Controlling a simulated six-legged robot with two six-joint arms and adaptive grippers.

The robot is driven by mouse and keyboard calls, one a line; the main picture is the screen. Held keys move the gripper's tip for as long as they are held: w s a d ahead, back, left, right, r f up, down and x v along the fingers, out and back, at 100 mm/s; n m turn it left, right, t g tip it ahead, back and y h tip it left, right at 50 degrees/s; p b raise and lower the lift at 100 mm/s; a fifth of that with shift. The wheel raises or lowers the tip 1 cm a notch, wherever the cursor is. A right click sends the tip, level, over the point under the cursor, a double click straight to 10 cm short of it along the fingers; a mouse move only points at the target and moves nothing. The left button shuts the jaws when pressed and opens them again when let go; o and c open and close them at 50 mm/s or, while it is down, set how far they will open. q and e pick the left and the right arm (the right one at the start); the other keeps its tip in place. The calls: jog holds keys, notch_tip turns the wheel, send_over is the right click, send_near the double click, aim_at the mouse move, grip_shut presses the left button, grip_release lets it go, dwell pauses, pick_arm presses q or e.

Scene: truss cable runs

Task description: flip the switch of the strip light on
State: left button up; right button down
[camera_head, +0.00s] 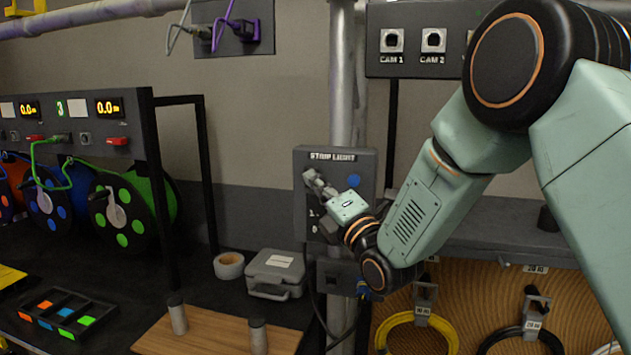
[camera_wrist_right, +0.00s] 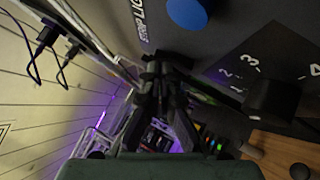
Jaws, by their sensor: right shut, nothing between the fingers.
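The grey strip light box (camera_head: 300,222) is fixed on the pipe in the middle of the head view, with a STRIP LIGHT label (camera_head: 332,156) at its top. It has a round blue part (camera_head: 353,181), which also shows in the wrist view (camera_wrist_right: 187,12). A dark knob (camera_wrist_right: 272,100) sits among white numerals. My right gripper (camera_head: 313,179) is shut and empty, in front of the upper left of the box's face; it also shows in the wrist view (camera_wrist_right: 166,62). I cannot make out a toggle; the gripper covers part of the face. I cannot tell whether the fingers touch it. My left gripper is out of view.
A panel with CAM 1 and CAM 2 sockets (camera_head: 412,67) is at the upper right. Below the box stand a grey case (camera_head: 275,272) and a tape roll (camera_head: 229,265). Cable reels (camera_head: 122,215) are at left. Coiled cables (camera_head: 416,322) hang on a wooden board at lower right.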

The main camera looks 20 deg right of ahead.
jog(key=shift+a, duration=0.25)
jog(key=shift+w+d+r+m+g+p, duration=0.2)
jog(key=shift+r+m+g+p, duration=0.15)
jog(key=shift+m+p, duration=0.2)
jog(key=shift+f, duration=0.1)
jog(key=shift+f, duration=0.1)
